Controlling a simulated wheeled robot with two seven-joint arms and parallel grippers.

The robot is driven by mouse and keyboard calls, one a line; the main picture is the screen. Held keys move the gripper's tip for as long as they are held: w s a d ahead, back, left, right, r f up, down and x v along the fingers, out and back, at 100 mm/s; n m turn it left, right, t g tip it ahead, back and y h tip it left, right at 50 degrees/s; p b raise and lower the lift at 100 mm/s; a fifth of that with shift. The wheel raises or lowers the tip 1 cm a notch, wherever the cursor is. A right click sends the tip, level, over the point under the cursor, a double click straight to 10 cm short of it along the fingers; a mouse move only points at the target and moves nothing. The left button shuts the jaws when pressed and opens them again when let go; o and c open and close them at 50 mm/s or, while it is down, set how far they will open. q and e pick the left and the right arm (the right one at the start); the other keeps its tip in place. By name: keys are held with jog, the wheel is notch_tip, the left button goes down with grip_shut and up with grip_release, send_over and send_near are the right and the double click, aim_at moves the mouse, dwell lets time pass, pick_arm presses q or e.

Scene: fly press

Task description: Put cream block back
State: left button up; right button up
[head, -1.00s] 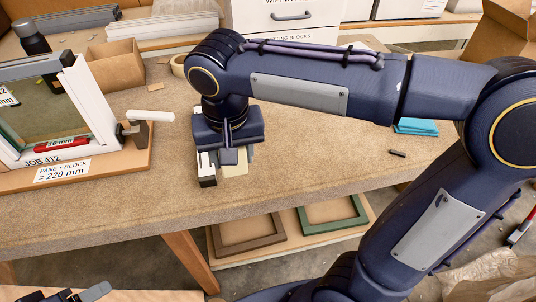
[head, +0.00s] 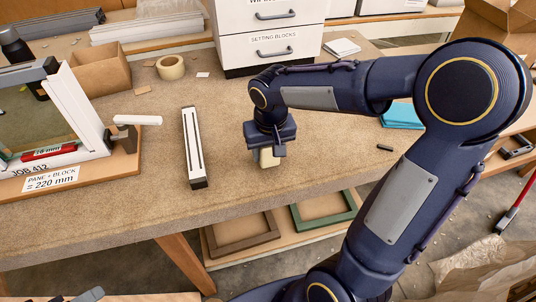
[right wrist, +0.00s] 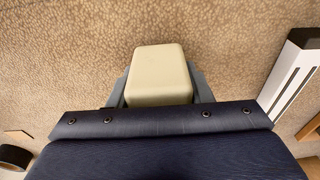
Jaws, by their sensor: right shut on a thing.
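The cream block (head: 268,158) shows below my right gripper (head: 267,152) in the head view, over the carpeted bench top. In the right wrist view the cream block (right wrist: 158,76) sits between the two grey fingers of my right gripper (right wrist: 160,88), which is shut on it. I cannot tell how far the block is above the bench. A white cabinet (head: 271,35) with a drawer labelled "SETTING BLOCKS" (head: 276,53) stands at the back of the bench, and that drawer looks shut. My left gripper is not clearly in view.
A white slotted bar (head: 194,147) lies left of my right gripper. The framed pane (head: 75,105) on its board stands at the left. A cardboard box (head: 98,72), a tape roll (head: 171,67) and blue cloths (head: 401,116) also lie on the bench. Bare bench lies before the cabinet.

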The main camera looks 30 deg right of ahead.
jog(key=shift+f, duration=0.9)
jog(key=shift+f, duration=0.2)
jog(key=o, duration=1.3)
jog(key=shift+r, duration=0.15)
